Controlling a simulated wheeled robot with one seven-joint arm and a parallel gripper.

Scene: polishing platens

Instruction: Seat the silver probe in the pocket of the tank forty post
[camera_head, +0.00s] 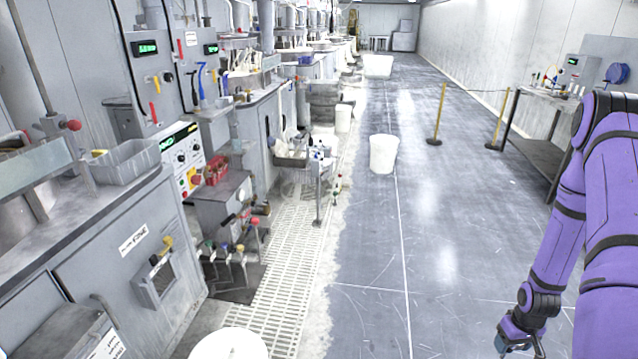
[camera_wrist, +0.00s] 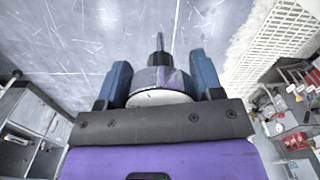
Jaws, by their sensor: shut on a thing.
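My gripper (camera_wrist: 160,72) shows in the wrist view with its two blue fingers closed on both sides of the silver probe (camera_wrist: 160,80). The probe has a round body with a pale disc-like face towards the camera. A thin dark stem rises from it, pointing away from the wrist over the floor. In the head view my gripper (camera_head: 521,343) is low at the right, above the floor and partly cut off by the bottom edge; the probe cannot be made out there. I cannot tell which thing is the tank forty post, and no pocket is identifiable.
Grey benches with tanks and panels line the left, with a grey bin (camera_head: 125,160) on the nearest. A white bucket (camera_head: 384,153) stands on the open floor. Yellow posts (camera_head: 438,115) and a side table (camera_head: 545,105) are at the right. The middle aisle is mostly clear.

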